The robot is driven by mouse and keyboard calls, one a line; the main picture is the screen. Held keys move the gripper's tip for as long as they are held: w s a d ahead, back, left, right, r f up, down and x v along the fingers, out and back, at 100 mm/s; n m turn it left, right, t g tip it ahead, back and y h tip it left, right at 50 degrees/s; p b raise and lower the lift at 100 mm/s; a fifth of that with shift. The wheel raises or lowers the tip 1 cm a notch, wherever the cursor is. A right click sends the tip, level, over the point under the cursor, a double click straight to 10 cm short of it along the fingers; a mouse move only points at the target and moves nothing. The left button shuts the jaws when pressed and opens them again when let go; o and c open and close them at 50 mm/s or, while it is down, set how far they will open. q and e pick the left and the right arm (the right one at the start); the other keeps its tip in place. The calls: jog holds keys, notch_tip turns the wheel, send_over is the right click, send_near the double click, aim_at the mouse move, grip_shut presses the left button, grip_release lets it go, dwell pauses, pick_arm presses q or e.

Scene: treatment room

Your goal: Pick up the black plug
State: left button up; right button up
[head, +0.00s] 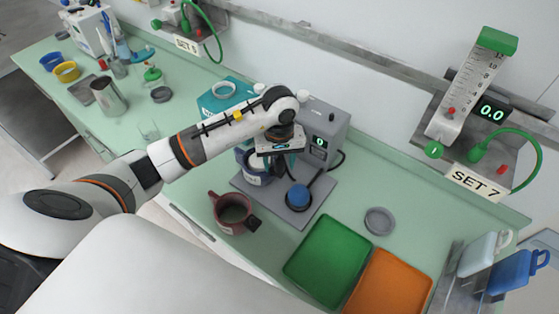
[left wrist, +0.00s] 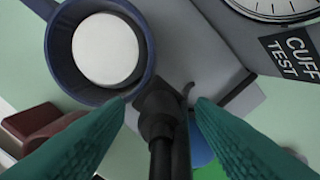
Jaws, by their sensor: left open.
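The black plug (left wrist: 158,112) shows in the left wrist view between the teal fingertips, with a dark lead running down to the bottom edge. My left gripper (left wrist: 160,103) is open, with one finger on each side of the plug; I cannot tell whether either touches it. In the head view my left gripper (head: 279,165) points down over the grey plate beside the navy mug (head: 253,172), and it hides the plug. The navy mug also shows in the left wrist view (left wrist: 62,58), with a white disc inside. My right gripper is not in view.
A grey device (head: 325,128) stands behind the gripper. A blue round piece (head: 298,195) sits on the grey plate (head: 302,218). A maroon mug (head: 232,212) stands in front. Green (head: 325,262) and orange trays (head: 388,290) lie at the right, near a grey disc (head: 379,221).

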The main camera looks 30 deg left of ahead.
pick_arm(q)
grip_shut()
jog(key=shift+r, duration=0.1)
